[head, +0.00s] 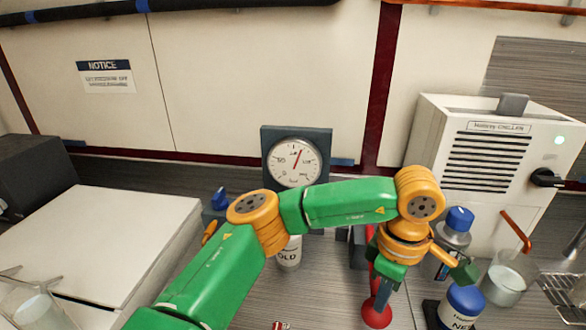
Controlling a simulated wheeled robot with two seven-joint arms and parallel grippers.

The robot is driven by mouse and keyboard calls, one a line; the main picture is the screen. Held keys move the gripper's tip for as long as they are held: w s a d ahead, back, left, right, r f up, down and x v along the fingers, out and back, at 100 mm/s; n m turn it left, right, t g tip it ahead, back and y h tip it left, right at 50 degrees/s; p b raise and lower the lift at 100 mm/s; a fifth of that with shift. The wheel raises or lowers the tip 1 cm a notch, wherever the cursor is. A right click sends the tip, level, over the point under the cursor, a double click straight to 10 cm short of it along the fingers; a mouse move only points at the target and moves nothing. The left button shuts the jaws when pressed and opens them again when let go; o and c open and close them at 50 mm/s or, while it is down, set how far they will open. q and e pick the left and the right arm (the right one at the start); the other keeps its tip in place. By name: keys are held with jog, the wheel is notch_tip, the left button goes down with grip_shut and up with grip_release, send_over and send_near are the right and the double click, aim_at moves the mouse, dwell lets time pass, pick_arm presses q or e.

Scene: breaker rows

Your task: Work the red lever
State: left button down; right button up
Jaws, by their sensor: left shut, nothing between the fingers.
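The red lever (376,316) is right of centre in the head view. Its round red end lies low on the bench, and a thin red shaft runs up behind my wrist to a dark mount, partly hidden. My left arm, green and orange, reaches in from the lower left and bends down over the lever. My left gripper (383,292) is shut and empty, pointing down right beside the lever's shaft, just above its round end. I cannot tell whether they touch. My right gripper is out of view.
A dial gauge (295,162) stands behind my arm. A white labelled bottle (289,254) is below it. Blue-capped bottles (463,305), a glass beaker (505,278) and a chiller box (480,150) crowd the right. A pale box (110,235) fills the left.

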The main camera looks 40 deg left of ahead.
pick_arm(q)
notch_tip(320, 180, up, 8)
jog(key=p, duration=0.6)
jog(key=shift+w, duration=0.15)
jog(key=shift+a, duration=0.1)
